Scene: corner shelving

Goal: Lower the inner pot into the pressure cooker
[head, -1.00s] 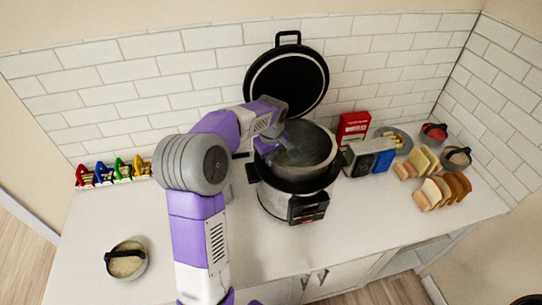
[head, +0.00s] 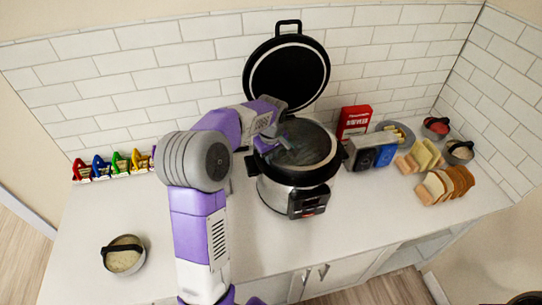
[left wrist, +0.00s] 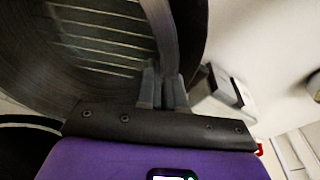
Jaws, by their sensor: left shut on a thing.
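The pressure cooker (head: 275,195) stands on the counter with its black lid (head: 287,75) raised open behind it. The grey inner pot (head: 312,146) sits down inside the cooker, its rim close to the level of the black cooker rim. My left gripper (head: 272,146) is at the pot's left side, shut on its rim or wall. In the left wrist view the fingers (left wrist: 163,88) are closed together against the dark ridged pot (left wrist: 90,45). Whether the pot rests on the cooker's bottom is hidden. My right gripper is not in view.
Right of the cooker are a toaster (head: 362,155), a red box (head: 354,122), bread slices (head: 447,185) and small bowls (head: 436,127). Several coloured clips (head: 110,165) line the back left. A lidded bowl (head: 123,255) stands front left. The counter's front middle is clear.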

